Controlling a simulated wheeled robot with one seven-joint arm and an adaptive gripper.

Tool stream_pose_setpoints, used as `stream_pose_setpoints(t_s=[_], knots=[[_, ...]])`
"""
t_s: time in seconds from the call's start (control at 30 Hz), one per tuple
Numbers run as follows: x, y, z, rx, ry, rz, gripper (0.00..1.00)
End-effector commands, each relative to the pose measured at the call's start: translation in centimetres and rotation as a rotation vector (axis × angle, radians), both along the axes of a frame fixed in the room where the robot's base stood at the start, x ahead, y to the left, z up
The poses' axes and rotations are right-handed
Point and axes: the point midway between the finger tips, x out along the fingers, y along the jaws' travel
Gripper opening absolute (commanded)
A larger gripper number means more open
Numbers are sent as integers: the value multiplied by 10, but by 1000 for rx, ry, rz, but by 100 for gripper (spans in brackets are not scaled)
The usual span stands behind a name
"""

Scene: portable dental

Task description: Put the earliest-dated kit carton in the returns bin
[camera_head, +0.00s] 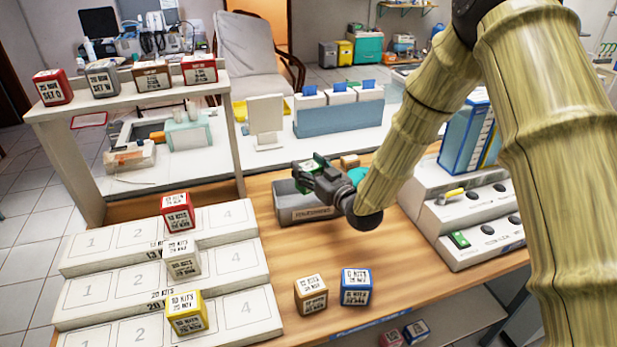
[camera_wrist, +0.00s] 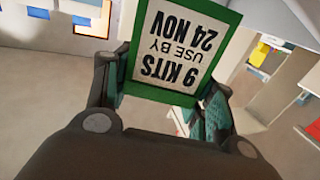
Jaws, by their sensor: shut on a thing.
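My gripper (camera_head: 318,175) is shut on a green-edged carton (camera_wrist: 172,50), whose white face reads "9 KITS USE BY 24 NOV" upside down in the wrist view. In the head view the held carton (camera_head: 312,162) appears above the open grey bin (camera_head: 306,212), whose front label is too small to read surely. Other kit cartons are red (camera_head: 177,210), white (camera_head: 183,258) and yellow (camera_head: 187,312) on the numbered steps, and tan (camera_head: 310,294) and blue (camera_head: 356,287) on the desk. Their dates are too small to read surely.
Several cartons line the raised shelf (camera_head: 130,92) at left. A stepped white panel (camera_head: 470,215) is at right. The wooden desk (camera_head: 360,245) is clear before the bin.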

Motion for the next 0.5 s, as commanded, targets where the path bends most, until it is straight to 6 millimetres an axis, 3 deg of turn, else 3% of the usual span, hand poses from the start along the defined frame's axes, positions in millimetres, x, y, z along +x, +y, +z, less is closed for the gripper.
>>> stream_pose_setpoints(t_s=[0.23,0.5], knots=[[-2,0,-28,0,4,1,30],[-2,0,-34,0,1,1,30]])
